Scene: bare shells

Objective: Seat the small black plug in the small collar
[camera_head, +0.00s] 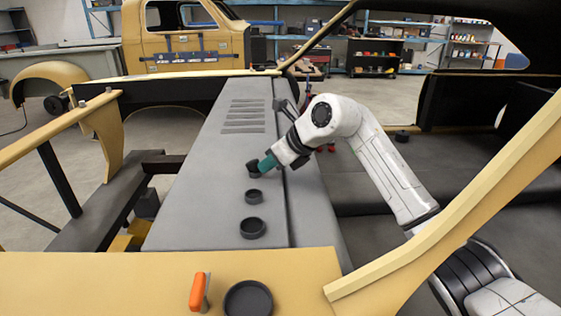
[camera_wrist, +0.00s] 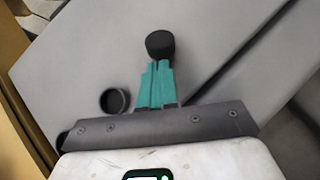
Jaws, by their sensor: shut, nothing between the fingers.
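My gripper (camera_head: 266,163) has teal fingers, which are shut with nothing between them, low over the grey panel. The small black plug (camera_head: 253,164) is a dark round piece just at the fingertips. In the wrist view the black piece (camera_wrist: 160,43) stands just beyond the closed tips of my gripper (camera_wrist: 157,66). Whether the plug sits inside the small collar there, or touches the fingertips, I cannot tell; its lower part is hidden. A black open collar (camera_head: 253,196) stands empty nearer the camera, and it also shows in the wrist view (camera_wrist: 114,100).
A wider empty black collar (camera_head: 252,228) stands farther down the grey panel (camera_head: 200,190). A large black dish (camera_head: 248,299) and an orange-handled tool (camera_head: 197,291) are on the yellow front rail. Another dark round piece (camera_head: 402,136) lies at right. Yellow body beams frame the sides.

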